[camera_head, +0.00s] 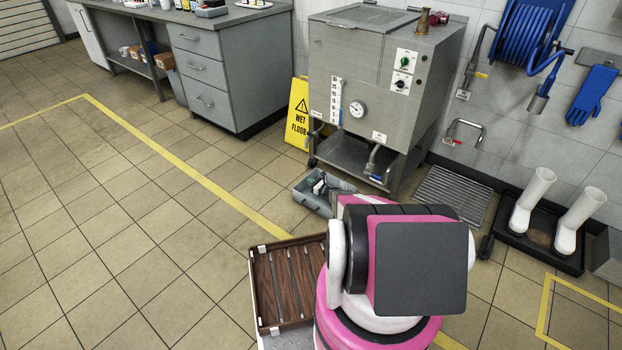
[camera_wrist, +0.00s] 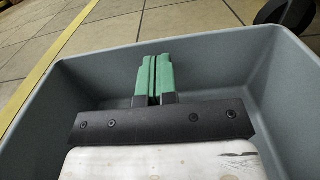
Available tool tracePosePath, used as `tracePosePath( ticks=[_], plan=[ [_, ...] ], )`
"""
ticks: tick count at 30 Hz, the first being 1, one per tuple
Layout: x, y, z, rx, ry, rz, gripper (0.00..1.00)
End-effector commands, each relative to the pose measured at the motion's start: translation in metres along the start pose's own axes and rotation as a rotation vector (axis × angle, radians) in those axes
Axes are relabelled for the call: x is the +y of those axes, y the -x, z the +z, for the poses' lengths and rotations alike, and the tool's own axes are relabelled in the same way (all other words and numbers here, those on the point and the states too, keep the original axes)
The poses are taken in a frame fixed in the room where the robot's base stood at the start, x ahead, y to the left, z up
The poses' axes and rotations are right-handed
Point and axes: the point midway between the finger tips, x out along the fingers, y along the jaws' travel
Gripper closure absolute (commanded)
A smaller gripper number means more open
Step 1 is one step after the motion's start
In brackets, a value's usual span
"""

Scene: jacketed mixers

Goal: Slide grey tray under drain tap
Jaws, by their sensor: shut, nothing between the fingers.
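The grey tray (camera_head: 309,202) is on the tiled floor in front of the mixer, to the left of and nearer than the drain tap (camera_head: 372,162). In the wrist view the tray's walls (camera_wrist: 228,68) rise around my gripper. My gripper (camera_wrist: 152,75) is inside the tray, its green fingertips shut together with nothing between them, by the far wall. I cannot tell whether they touch that wall. In the head view the gripper (camera_head: 320,186) shows small within the tray, and my arm hides part of the tray's right side. The tap sticks out under the mixer's front.
The steel mixer (camera_head: 360,125) stands on legs with a low shelf. A yellow wet floor sign (camera_head: 298,115) stands at its left. A floor grate (camera_head: 452,192) and a boot tray (camera_head: 515,235) lie to the right. Open floor lies to the left.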

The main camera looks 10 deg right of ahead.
Motion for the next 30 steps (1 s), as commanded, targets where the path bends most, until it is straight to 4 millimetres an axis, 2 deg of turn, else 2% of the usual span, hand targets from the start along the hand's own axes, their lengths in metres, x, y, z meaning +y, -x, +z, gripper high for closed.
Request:
tracePosePath(
  ticks=[6,17,30],
  plan=[
    [0.004,-0.008,-0.001,-0.001,0.000,-0.004,1.00],
    [0.004,-0.009,-0.001,-0.001,0.000,-0.004,1.00],
    [0.004,-0.046,0.000,-0.001,0.001,-0.003,1.00]
  ],
)
